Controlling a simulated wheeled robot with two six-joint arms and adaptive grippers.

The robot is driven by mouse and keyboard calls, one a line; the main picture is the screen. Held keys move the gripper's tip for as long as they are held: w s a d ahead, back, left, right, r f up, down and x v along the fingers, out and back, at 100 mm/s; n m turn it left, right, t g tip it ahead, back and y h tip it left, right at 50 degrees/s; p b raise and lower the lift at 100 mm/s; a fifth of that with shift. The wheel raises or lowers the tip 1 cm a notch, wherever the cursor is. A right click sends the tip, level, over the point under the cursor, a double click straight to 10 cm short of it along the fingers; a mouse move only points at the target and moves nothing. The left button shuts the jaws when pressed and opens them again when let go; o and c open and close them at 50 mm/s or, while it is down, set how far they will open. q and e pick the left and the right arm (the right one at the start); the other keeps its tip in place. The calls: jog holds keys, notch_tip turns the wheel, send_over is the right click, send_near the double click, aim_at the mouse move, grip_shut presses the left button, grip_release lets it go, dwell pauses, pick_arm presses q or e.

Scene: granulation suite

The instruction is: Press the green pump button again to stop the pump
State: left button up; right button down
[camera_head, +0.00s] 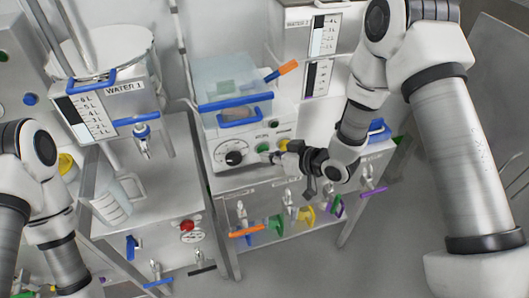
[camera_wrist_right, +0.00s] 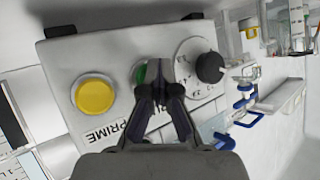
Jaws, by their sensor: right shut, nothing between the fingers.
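The green pump button (camera_head: 262,147) is on the front of the white pump box (camera_head: 222,142), between the black dial (camera_head: 235,157) and the yellow button (camera_head: 283,145). My right gripper (camera_head: 274,158) is shut and empty, with its tips at the panel close to the green button. In the right wrist view the shut fingertips (camera_wrist_right: 153,66) cover much of the green button (camera_wrist_right: 140,73). I cannot tell whether they touch it. The yellow button (camera_wrist_right: 94,96) with a PRIME label is beside them. My left arm shows at the left edge, but its gripper is out of sight.
A blue-tinted clear tub (camera_head: 235,85) sits on the pump box. The WATER 1 tank (camera_head: 107,97) stands to the left. Valves with coloured handles, including an orange one (camera_head: 247,231), line the lower bench front. Open floor (camera_head: 385,235) lies at the lower right.

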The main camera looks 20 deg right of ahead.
jog(key=shift+w+r, duration=0.15)
jog(key=shift+w, duration=0.1)
jog(key=shift+r, duration=0.1)
dwell(0.4)
jog(key=shift+s, duration=0.55)
jog(key=s, duration=0.5)
jog(key=shift+f, duration=0.2)
